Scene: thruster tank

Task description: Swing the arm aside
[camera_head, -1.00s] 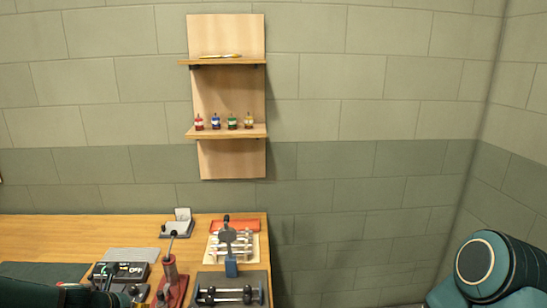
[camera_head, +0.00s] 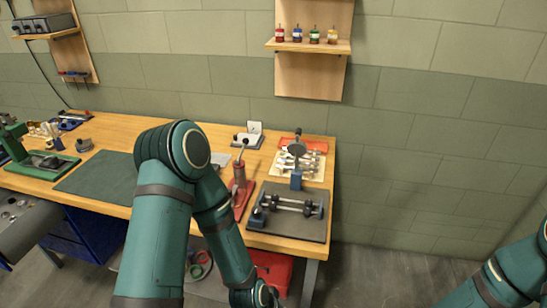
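My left arm (camera_head: 165,235) rises from the bottom of the head view, bends at a raised elbow in front of the workbench, and runs down to a wrist at the bottom edge. Its gripper is below the picture. It covers part of the green mat (camera_head: 98,183) and the bench front. My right arm (camera_head: 510,278) shows at the lower right corner, clear of the bench, with its gripper out of view. A red stand with an upright lever (camera_head: 240,178) is just right of my left elbow.
The wooden bench (camera_head: 110,128) carries a dark tray with a bar (camera_head: 290,225), a white rack (camera_head: 288,163) and a green press (camera_head: 42,163). A shelf (camera_head: 320,46) holds small bottles. A red box (camera_head: 270,270) is under the bench. Floor right of the bench is free.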

